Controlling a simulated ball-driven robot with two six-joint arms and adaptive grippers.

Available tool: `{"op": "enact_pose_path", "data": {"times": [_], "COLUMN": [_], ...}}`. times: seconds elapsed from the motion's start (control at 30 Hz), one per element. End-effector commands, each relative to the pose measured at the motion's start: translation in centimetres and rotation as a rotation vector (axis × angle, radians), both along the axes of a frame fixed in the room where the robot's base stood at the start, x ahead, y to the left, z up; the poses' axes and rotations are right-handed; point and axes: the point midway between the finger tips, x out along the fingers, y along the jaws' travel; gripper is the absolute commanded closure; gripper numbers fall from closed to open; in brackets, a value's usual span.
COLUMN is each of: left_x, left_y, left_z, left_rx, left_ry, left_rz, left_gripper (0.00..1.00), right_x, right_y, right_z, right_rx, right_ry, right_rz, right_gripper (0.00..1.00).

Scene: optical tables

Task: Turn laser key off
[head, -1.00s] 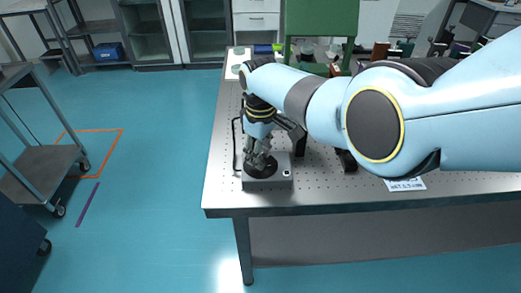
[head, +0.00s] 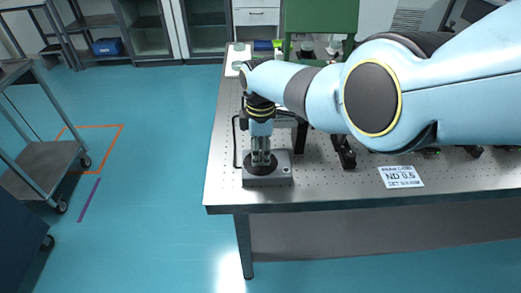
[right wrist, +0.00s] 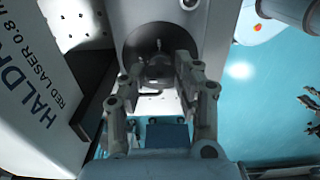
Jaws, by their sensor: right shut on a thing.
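The laser key sits on a small grey box (head: 282,177) at the front left corner of the optical table. The box has a dark round disc on top, which also shows in the right wrist view (right wrist: 135,40). My right gripper (head: 262,162) points straight down over the disc. In the right wrist view its fingers (right wrist: 158,72) are closed in around the small key (right wrist: 158,58) at the disc. The fingers hide most of the key, so I cannot tell its turn position. My left gripper is out of view.
A white box printed with red laser lettering (right wrist: 35,95) stands close beside the gripper in the right wrist view.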

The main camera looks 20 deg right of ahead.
Motion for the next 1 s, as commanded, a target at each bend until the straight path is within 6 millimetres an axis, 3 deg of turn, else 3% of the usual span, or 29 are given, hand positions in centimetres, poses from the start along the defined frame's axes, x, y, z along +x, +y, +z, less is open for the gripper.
{"op": "enact_pose_path", "data": {"times": [0.47, 0.5, 0.63, 1.0], "left_x": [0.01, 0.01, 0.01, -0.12], "left_y": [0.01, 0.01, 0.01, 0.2], "left_z": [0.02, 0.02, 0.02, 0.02], "left_rx": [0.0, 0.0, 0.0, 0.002], "left_ry": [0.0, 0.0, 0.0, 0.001], "left_rz": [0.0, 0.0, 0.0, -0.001], "left_gripper": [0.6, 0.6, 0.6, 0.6], "right_x": [0.03, 0.03, 0.03, 0.09], "right_y": [-0.01, -0.01, -0.01, 0.02], "right_z": [0.02, 0.02, 0.02, 0.26], "right_rx": [0.0, 0.0, 0.0, 0.0], "right_ry": [-0.001, -0.001, -0.001, -0.002], "right_rz": [0.015, 0.015, 0.014, 0.013], "right_gripper": [1.0, 0.66, 0.49, 0.46]}}
